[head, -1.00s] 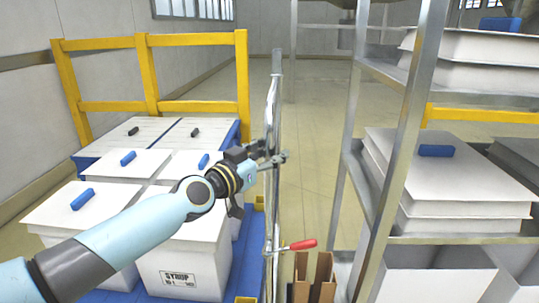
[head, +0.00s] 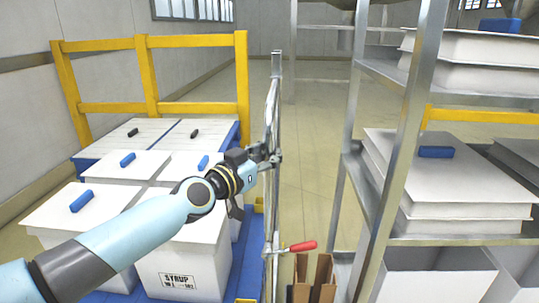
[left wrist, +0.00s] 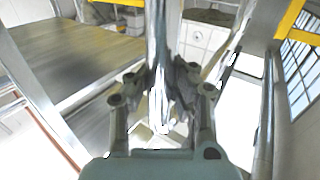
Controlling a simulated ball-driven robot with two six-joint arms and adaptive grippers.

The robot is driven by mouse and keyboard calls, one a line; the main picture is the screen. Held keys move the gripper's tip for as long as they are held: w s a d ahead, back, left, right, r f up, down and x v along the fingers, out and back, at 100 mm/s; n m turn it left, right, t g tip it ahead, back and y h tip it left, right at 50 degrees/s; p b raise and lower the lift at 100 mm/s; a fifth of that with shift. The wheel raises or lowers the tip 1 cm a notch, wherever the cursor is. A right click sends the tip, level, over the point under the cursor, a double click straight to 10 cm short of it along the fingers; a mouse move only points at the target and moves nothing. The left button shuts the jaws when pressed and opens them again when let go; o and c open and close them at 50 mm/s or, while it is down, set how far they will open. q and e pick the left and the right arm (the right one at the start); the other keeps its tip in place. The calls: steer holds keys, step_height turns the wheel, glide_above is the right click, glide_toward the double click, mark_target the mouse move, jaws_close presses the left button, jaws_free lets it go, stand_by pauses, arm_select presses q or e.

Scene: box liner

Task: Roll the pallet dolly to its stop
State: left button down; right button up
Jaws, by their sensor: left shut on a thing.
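The pallet dolly (head: 229,278) has a blue deck and stands at the left of the head view, loaded with several white lidded boxes; one (head: 180,262) is marked SYRUP. A shiny upright metal bar (head: 275,95) stands along the load's right side. My left gripper (head: 268,156) is shut on this bar at mid-height. The left wrist view shows the bar (left wrist: 157,40) running between my two fingers (left wrist: 160,92). Whether the bar joins the dolly is hard to tell. The dolly's wheels and its stop are not visible. My right gripper is out of view.
A yellow rail (head: 150,106) stands behind the load, near the left wall. A metal rack (head: 398,150) with white boxes fills the right. A red-handled clamp (head: 300,246) sits low by the bar, above brown cardboard pieces (head: 314,278). Open floor (head: 315,150) lies between bar and rack.

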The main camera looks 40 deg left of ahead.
arm_select(q)
steer(key=shift+f, duration=0.15)
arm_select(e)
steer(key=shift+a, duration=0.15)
arm_select(q)
steer(key=shift+w+d+f, duration=0.1)
steer(key=shift+w+d, duration=0.05)
steer(key=shift+d, duration=0.2)
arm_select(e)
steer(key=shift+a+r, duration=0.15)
arm_select(q)
steer(key=shift+d+f, duration=0.1)
steer(key=shift+d, duration=0.05)
steer(key=c, duration=1.7)
jaws_free()
steer(key=shift+w+d, duration=0.1)
steer(key=shift+o, duration=1.2)
steer(key=shift+d, duration=0.15)
steer(key=o, duration=0.4)
steer(key=shift+r, duration=0.25)
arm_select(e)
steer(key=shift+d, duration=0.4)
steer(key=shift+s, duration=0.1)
arm_select(q)
steer(key=shift+r, duration=0.1)
